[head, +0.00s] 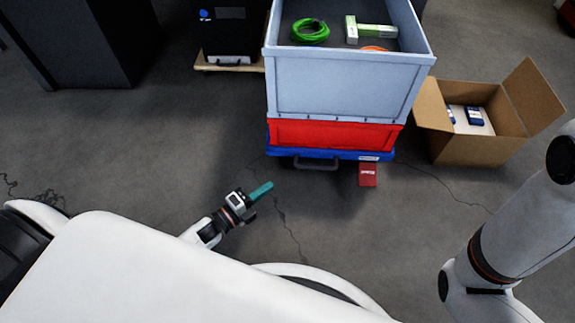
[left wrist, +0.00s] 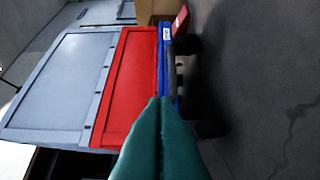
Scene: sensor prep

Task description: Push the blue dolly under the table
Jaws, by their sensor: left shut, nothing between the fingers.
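The blue dolly (head: 335,154) stands on the floor ahead, bearing a red crate (head: 335,134) with a grey-blue crate (head: 345,88) stacked on it. A dark handle and a red pedal (head: 368,175) show at its near side. My left gripper (head: 262,190) is low over the floor, in front of the dolly's left part and apart from it in the head view. Its teal fingers are shut and empty. In the left wrist view the closed fingers (left wrist: 162,135) point toward the dolly's edge (left wrist: 166,75), which appears turned sideways. My right gripper is out of view; only its arm shows. No table is recognisable.
An open cardboard box (head: 465,145) with blue-and-white items stands right of the dolly. A black case on a wooden board (head: 230,66) is behind left, near a dark cabinet (head: 85,40). Cables (head: 35,195) lie at far left. Floor before the dolly is mostly clear.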

